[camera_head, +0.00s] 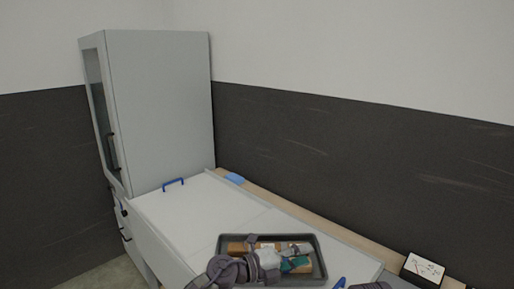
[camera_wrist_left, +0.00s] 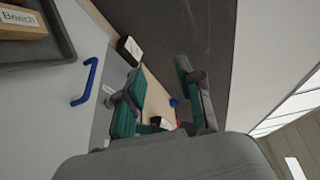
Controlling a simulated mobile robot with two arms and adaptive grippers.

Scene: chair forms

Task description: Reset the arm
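My left gripper (camera_head: 302,257) reaches in over the dark tray in the head view, its arm coming from the lower left. Its two green-padded fingers are spread apart in the left wrist view (camera_wrist_left: 163,103), with nothing held between them. The dark tray (camera_head: 322,262) lies on the white worktop and holds wooden blocks (camera_head: 240,248), partly hidden by my arm. A block labelled "Beech" (camera_wrist_left: 22,22) shows in the tray in the left wrist view. My right gripper does not show; only a grey arm part shows at the bottom edge.
A tall grey cabinet (camera_head: 160,105) stands at the back left. The white worktop (camera_head: 185,215) has blue handles (camera_head: 173,183). A blue item (camera_head: 235,178) and a black-and-white box (camera_head: 422,268) sit along the wooden strip by the wall. The worktop left of the tray is clear.

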